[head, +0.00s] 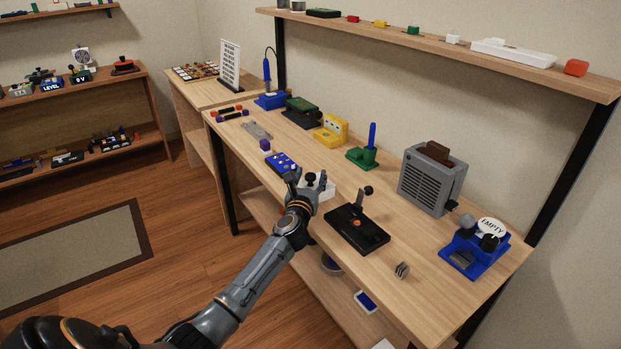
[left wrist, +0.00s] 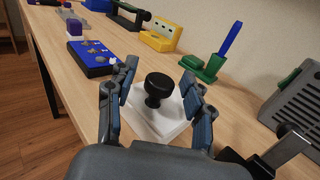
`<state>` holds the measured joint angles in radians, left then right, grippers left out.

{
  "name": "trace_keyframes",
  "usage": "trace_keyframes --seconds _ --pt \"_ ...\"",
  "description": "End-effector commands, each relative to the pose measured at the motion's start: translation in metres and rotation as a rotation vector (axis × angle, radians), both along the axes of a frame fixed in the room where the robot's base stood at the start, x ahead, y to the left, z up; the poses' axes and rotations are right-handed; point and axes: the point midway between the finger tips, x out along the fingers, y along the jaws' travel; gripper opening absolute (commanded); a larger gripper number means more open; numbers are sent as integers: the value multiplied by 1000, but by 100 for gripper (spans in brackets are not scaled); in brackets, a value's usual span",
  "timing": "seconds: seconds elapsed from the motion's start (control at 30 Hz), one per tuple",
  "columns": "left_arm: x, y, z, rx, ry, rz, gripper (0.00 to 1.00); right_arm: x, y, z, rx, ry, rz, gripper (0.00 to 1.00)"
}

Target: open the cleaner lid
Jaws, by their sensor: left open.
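A white box (left wrist: 168,116) with a black round knob (left wrist: 158,88) on top stands near the front edge of the workbench; it is probably the cleaner with its lid. It also shows in the head view as a white box (head: 327,190), partly hidden by my left gripper (head: 308,180). In the left wrist view my left gripper (left wrist: 158,76) is open, with one finger on each side of the knob. A gap shows between the knob and each finger. The top looks closed. My right gripper is not in view.
A blue box (head: 281,163) lies left of the white box. A black lever device (head: 357,229) stands to its right. Behind are a green stand (head: 363,157), a yellow device (head: 331,130) and a grey slotted box (head: 431,182). Bare wood lies between them.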

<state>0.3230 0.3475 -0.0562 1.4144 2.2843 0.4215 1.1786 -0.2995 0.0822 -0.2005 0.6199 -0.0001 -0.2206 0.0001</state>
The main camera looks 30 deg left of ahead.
Motion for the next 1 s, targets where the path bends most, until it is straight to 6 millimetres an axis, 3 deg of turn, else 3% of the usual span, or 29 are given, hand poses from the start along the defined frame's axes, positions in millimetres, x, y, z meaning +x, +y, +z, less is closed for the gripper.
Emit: trace_keyframes --seconds 0.33,0.5,0.6,0.83,1.0 --pt "3 1 0 1 0 -1 50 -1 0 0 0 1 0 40" --pt "3 1 0 1 -1 -1 15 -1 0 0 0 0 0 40" --pt "3 1 0 1 0 -1 0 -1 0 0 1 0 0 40" --pt "3 1 1 1 1 -1 0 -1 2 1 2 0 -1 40" --pt "4 1 5 7 18 -1 0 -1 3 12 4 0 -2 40"
